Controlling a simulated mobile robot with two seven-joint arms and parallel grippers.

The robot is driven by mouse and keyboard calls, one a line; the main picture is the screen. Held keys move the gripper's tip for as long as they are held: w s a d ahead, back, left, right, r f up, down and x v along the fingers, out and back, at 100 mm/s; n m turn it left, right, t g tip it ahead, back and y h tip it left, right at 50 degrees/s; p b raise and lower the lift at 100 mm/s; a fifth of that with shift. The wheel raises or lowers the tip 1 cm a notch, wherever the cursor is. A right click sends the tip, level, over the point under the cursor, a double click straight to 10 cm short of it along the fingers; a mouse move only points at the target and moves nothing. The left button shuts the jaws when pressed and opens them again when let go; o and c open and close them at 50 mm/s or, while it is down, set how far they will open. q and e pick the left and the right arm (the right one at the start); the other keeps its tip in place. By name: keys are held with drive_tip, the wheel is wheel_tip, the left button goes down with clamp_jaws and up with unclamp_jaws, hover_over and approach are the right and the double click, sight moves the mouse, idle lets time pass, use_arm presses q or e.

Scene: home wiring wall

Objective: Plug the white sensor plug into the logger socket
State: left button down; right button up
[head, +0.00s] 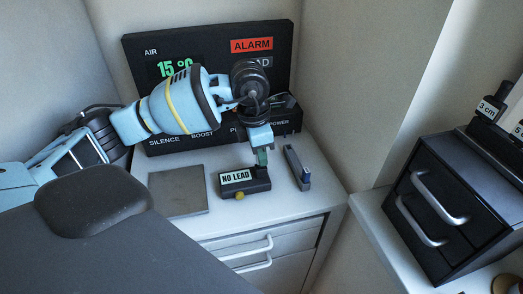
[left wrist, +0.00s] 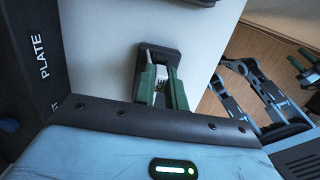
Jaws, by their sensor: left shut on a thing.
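My left gripper (head: 262,157) points down at the right end of the logger, a small dark box (head: 246,186) labelled NO LEAD with a yellow button. In the left wrist view its green fingers (left wrist: 162,92) are closed in front of the dark box (left wrist: 158,54). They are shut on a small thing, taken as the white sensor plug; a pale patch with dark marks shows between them. The fingers hide most of the plug and the socket. I cannot tell whether the plug touches the socket.
A black panel (head: 278,95) with a red ALARM label stands behind. A grey plate (head: 178,191) lies left of the logger; a slim grey block (head: 297,167) stands at its right. A black drawer unit (head: 432,205) is at the right. White countertop shows around the logger.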

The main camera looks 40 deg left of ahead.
use_arm(q)
drive_tip(key=shift+f, duration=0.5)
drive_tip(key=c, duration=1.4)
unclamp_jaws()
drive_tip(key=shift+o, duration=0.2)
drive_tip(key=shift+s+a+r, duration=0.1)
drive_tip(key=shift+r, duration=1.2)
drive_tip(key=shift+s+a+r, duration=0.1)
drive_tip(key=shift+s+r, duration=0.05)
drive_tip(key=shift+r, duration=1.2)
drive_tip(key=shift+s+a+r, duration=0.1)
drive_tip(key=shift+r, duration=1.2)
drive_tip(key=shift+f, duration=0.1)
